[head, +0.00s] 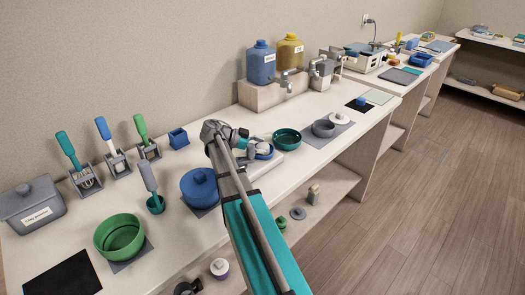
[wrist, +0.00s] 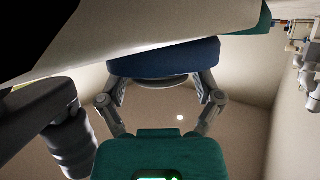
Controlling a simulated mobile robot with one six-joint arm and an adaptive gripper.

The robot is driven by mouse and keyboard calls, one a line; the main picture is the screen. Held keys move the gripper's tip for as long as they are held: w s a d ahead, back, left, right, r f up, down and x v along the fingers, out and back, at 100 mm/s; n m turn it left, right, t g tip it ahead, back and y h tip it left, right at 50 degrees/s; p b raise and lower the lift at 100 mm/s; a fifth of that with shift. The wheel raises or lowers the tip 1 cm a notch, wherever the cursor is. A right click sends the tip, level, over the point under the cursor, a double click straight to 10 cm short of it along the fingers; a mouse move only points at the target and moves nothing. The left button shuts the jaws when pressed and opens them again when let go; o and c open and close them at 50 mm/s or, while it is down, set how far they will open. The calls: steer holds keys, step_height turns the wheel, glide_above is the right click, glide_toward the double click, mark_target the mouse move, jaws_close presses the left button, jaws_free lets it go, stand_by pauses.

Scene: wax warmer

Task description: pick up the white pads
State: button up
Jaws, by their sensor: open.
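I cannot clearly make out the white pads. A small round white item (head: 340,117) lies on a grey mat beyond the grey pot, but I cannot tell if it is one of them. My gripper (head: 262,148) is at a blue round dish (head: 269,154) on a low white stand, and partly hides it. In the wrist view my open gripper (wrist: 163,84) has its two fingers spread at a dark blue round body (wrist: 165,57). Whether they touch it is unclear, and nothing is seen held.
A teal bowl (head: 287,139) and a grey pot (head: 324,128) stand right of my gripper. Blue and yellow jugs (head: 290,54) stand behind.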

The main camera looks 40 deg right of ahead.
stand_by(0.3)
steer(key=c, duration=0.8)
steer(key=shift+r, duration=0.2)
step_height(320, 180, up, 2)
steer(key=shift+r+p, duration=0.1)
steer(key=shift+p, duration=1.1)
steer(key=s+a+r+p, duration=0.3)
steer(key=s+r+p, duration=0.7)
steer(key=s, duration=0.3)
steer(key=shift+s+a+r+p, duration=0.2)
steer(key=shift+s+a+p, duration=0.1)
steer(key=shift+a, duration=0.05)
